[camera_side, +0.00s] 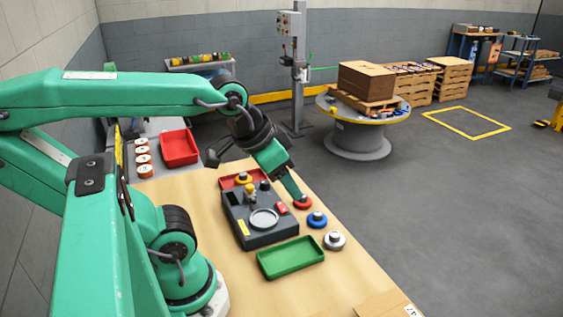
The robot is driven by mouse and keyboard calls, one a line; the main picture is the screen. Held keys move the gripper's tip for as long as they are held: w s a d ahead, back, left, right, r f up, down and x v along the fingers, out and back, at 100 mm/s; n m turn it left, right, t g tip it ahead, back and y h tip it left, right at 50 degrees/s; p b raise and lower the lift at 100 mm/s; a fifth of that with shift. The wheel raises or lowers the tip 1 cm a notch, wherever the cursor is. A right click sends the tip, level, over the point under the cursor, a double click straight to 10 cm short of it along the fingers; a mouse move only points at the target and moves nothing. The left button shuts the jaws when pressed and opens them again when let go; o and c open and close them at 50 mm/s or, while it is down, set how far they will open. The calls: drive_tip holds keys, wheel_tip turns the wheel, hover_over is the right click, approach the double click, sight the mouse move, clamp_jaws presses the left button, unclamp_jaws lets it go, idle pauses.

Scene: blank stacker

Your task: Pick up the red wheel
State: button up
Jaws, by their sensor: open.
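The red wheel (303,203) lies on the wooden table near its right edge, beside the dark grey stacker unit. My gripper (299,195) reaches down from the upper left and its tip is right over the red wheel. It is open. The tip overlaps the wheel in this view, so I cannot tell whether they touch. A blue wheel (317,219) and a grey wheel (334,240) lie in a row nearer the camera.
The dark stacker unit (262,237) stands left of the wheels. A green tray (291,257) lies in front of it and a red tray (229,182) behind it, partly hidden. A cardboard piece (385,305) lies at the front table edge.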

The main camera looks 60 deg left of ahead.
drive_tip(key=shift+w, duration=0.15)
drive_tip(key=n+g, duration=0.2)
drive_tip(key=g, duration=0.4)
hover_over(303, 200)
drive_tip(key=a, duration=0.1)
drive_tip(key=f, duration=1.4)
drive_tip(key=shift+w+f, duration=0.3)
drive_tip(key=shift+a+f, duration=0.3)
drive_tip(key=shift+f, duration=0.1)
drive_tip(key=shift+f, duration=1.15)
drive_tip(key=shift+f, duration=0.15)
